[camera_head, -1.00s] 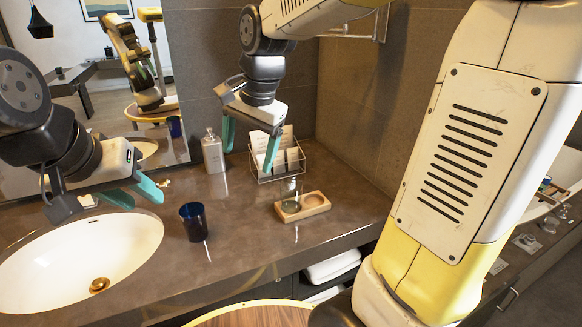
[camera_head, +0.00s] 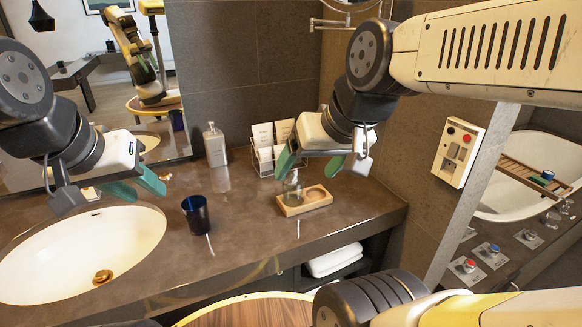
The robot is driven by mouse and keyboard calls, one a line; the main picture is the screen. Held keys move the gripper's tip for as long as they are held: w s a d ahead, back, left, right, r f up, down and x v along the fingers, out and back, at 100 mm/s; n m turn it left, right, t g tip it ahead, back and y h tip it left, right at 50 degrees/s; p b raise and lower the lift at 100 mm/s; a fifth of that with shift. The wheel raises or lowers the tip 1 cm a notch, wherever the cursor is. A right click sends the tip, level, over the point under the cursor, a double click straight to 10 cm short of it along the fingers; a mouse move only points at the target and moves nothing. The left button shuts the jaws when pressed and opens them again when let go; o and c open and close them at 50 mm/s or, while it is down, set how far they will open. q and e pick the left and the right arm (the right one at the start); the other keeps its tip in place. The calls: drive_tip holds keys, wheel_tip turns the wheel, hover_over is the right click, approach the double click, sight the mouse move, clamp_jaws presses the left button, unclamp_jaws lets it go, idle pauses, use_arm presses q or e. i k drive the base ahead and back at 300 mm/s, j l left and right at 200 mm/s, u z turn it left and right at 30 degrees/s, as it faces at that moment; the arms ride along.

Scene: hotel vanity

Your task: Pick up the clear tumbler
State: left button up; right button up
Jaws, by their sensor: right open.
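On the wooden tray (camera_head: 318,198) stands a small clear vessel (camera_head: 293,186) with a narrow top. I cannot tell whether it is a tumbler or a bottle, and no other clear tumbler is plain on the counter. My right gripper (camera_head: 311,166) is open and empty, hanging above and behind the tray, its fingers pointing down and apart from the vessel. My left gripper (camera_head: 138,189) is open and empty over the sink's back edge. A dark blue tumbler (camera_head: 196,216) stands upright on the counter between sink and tray.
A wire rack with cards (camera_head: 266,150) and a pump bottle (camera_head: 216,146) stand at the back. The sink (camera_head: 60,260) is at left. The counter (camera_head: 245,232) is bare between blue tumbler and tray. Bath controls (camera_head: 490,250) and a tub (camera_head: 540,150) lie right.

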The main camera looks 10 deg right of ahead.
sight(293, 192)
drive_tip(key=j+z, duration=0.15)
drive_tip(key=z, duration=0.2)
drive_tip(key=j+z, duration=0.15)
drive_tip(key=z, duration=0.25)
drive_tip(key=k, duration=0.05)
